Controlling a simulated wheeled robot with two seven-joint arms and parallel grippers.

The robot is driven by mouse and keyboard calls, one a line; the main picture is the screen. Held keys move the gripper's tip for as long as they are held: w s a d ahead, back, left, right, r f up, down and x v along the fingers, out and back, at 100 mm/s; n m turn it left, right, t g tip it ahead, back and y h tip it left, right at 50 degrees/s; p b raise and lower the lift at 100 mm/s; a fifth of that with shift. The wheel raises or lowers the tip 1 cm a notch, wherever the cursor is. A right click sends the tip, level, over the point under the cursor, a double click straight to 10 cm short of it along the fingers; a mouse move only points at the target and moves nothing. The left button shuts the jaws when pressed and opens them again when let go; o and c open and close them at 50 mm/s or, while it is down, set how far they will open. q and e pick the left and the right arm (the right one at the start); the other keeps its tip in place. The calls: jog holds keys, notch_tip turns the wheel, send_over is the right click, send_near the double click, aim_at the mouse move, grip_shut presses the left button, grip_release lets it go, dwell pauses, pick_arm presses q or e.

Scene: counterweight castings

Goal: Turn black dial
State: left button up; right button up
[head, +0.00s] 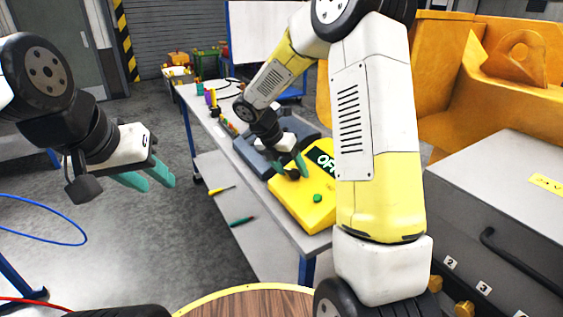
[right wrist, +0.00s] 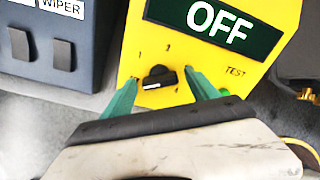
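The black dial (right wrist: 160,77) with a white pointer line sits on the face of a yellow box (head: 290,203). The pointer aims left in the right wrist view. A dark display (right wrist: 215,28) on the box reads OFF. My right gripper (right wrist: 162,77) is open, with one green finger on each side of the dial; small gaps show, and I cannot tell whether either finger touches it. In the head view, my right gripper (head: 290,164) is over the yellow box. My left gripper (head: 160,186) is open and empty, away from the bench at the left.
The box stands on a grey bench (head: 283,228) beside a blue-grey switch box (right wrist: 50,45) with a WIPER label. A green button (head: 318,198) is on the yellow box. Tools lie on the lower shelf (head: 215,166). A grey case (head: 500,190) stands at the right.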

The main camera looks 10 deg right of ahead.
jog(key=c, duration=1.3)
jog(key=shift+m, duration=0.4)
jog(key=m, duration=0.5)
jog(key=shift+m, duration=0.3)
jog(key=m, duration=0.5)
jog(key=shift+t, duration=0.4)
jog(key=shift+m, duration=0.3)
jog(key=o, duration=1.4)
